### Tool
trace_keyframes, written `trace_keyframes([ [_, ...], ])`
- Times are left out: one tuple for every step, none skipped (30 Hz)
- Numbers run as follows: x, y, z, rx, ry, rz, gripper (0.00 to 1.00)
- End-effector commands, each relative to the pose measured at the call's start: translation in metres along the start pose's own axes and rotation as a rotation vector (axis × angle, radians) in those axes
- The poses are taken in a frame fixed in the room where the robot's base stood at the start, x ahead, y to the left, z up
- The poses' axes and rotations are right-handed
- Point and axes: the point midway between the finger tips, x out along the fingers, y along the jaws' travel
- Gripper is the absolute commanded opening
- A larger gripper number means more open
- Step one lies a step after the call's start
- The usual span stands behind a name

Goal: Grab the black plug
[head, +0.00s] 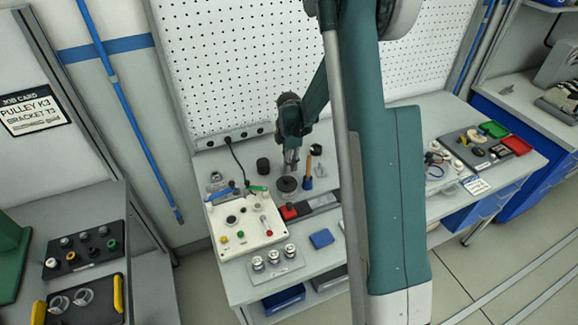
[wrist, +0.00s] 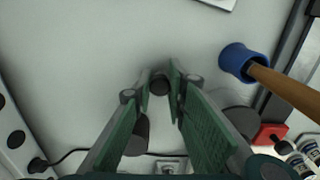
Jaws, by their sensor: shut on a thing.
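The black plug (wrist: 160,84) shows in the wrist view as a small dark round piece between my fingertips. My gripper (wrist: 160,80) is shut on it, with a green-padded finger on each side. In the head view my gripper (head: 291,166) points down over the rear of the light grey workbench (head: 336,180). The plug is too small to make out there. I cannot tell whether it touches the bench.
A dark cylinder (wrist: 139,134) stands near my left finger. A black disc (head: 287,186), red block (head: 289,212) and white control panel (head: 246,219) are close by. A pegboard (head: 235,65) stands behind.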

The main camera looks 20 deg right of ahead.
Motion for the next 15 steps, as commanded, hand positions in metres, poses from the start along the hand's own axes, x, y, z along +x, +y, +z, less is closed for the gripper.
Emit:
trace_keyframes([
  [-0.002, 0.0, 0.0, 0.0, 0.0, 0.0, 0.07],
  [-0.003, 0.0, 0.0, 0.0, 0.0, 0.0, 0.07],
  [-0.005, 0.0, 0.0, 0.0, 0.0, 0.0, 0.07],
  [-0.007, 0.0, 0.0, 0.0, 0.0, 0.0, 0.07],
  [-0.009, 0.0, 0.0, 0.0, 0.0, 0.0, 0.07],
  [-0.012, 0.0, 0.0, 0.0, 0.0, 0.0, 0.07],
  [-0.015, -0.001, 0.0, 0.0, 0.0, 0.0, 0.07],
  [-0.018, -0.001, 0.0, 0.0, 0.0, 0.0, 0.07],
  [-0.022, 0.0, 0.0, 0.0, 0.0, 0.0, 0.07],
  [-0.025, 0.0, 0.0, 0.0, 0.0, 0.0, 0.07],
  [-0.029, 0.0, 0.0, 0.0, 0.0, 0.0, 0.07],
  [-0.034, 0.0, 0.0, 0.0, 0.0, 0.0, 0.07],
  [-0.038, -0.001, 0.0, 0.0, 0.0, 0.0, 0.07],
  [-0.042, -0.001, 0.0, 0.0, 0.0, 0.0, 0.07],
  [-0.048, 0.0, 0.0, 0.0, 0.0, 0.0, 0.07],
])
